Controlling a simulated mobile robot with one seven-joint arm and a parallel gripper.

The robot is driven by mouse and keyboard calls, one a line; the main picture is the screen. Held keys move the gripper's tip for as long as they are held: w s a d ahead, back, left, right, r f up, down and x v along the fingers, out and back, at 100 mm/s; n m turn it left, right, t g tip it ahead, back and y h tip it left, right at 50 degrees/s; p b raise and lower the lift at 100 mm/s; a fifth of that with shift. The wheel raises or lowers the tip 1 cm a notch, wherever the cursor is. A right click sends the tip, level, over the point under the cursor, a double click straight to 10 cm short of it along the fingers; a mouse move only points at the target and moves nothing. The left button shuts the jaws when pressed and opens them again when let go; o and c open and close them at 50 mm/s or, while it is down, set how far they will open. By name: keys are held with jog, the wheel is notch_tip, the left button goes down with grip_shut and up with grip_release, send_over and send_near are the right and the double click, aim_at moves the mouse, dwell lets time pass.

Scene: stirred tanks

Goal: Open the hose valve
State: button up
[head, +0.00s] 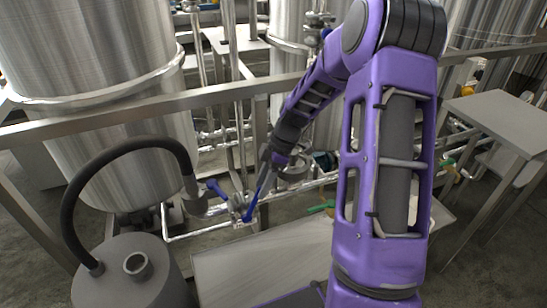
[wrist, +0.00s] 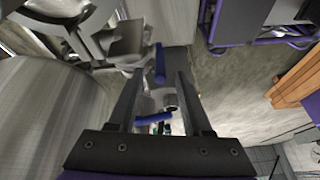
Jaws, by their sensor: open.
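Two blue valve handles show on the pipework in the head view. One blue handle (head: 215,188) sits beside the end of a dark hose (head: 120,150); the other blue handle (head: 251,206) is just right of it. I cannot tell for sure which is the hose valve's. My gripper (head: 259,183) is close above the right one. In the wrist view my gripper (wrist: 160,78) is open, with nothing held between its fingers. Contact cannot be told.
A grey drum (head: 130,275) with the hose stands at the lower left. A steel rail (head: 150,103) crosses in front of a large tank (head: 95,50). A green handle (head: 321,208) is right of the valves. A metal table (head: 495,120) stands at the right.

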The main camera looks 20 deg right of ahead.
jog(key=p+v, duration=0.1)
jog(key=v, duration=0.8)
jog(key=shift+r, duration=0.15)
jog(key=shift+d, duration=0.1)
jog(key=shift+c, duration=1.2)
jog(key=a+h, duration=0.1)
jog(key=a, duration=0.1)
jog(key=s+a+n+g+h, duration=0.1)
jog(key=a, duration=0.1)
jog(key=s+a+f+h, duration=0.1)
jog(key=a, duration=0.1)
jog(key=shift+s+a+f+g+h+p, duration=0.1)
jog(key=shift+a+g+h+p, duration=0.2)
jog(key=shift+a, duration=0.1)
grip_shut()
jog(key=a+r+n+t+h, duration=0.1)
jog(key=a+n+t+h, duration=0.2)
jog(key=a+h, duration=0.35)
jog(key=y+b, duration=0.1)
jog(key=b, duration=0.1)
send_over(251, 205)
jog(key=a, duration=0.2)
jog(key=f, duration=0.6)
jog(key=s+f, duration=0.1)
jog(key=f, duration=0.2)
jog(key=shift+f, duration=0.4)
jog(key=shift+w+d+f, duration=0.2)
jog(key=shift+w+d, duration=0.05)
jog(key=shift+d, duration=0.25)
